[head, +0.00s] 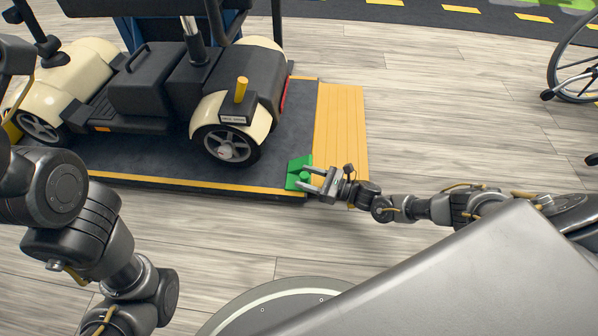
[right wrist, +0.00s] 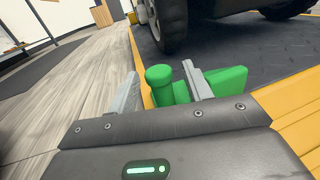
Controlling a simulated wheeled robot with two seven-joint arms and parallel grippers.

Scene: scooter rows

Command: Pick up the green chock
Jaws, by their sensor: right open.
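The green chock (head: 297,170) lies on the dark platform at its front right corner, near the yellow edge, in the head view. In the right wrist view the chock has an upright round knob (right wrist: 160,84) and a sloped body (right wrist: 228,80) to the right of it. My right gripper (head: 308,179) is open at the chock. In the right wrist view its two fingers (right wrist: 162,90) stand on either side of the knob, with gaps showing. The right finger hides part of the chock's body. My left arm shows at the left of the head view, but its gripper does not show.
A cream and black scooter (head: 155,80) stands on the dark platform (head: 160,165), its near wheel (head: 230,146) just left of the chock. A yellow ramp (head: 341,125) borders the platform's right side. A wheelchair wheel (head: 577,70) is far right. Wooden floor (head: 440,110) is open between.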

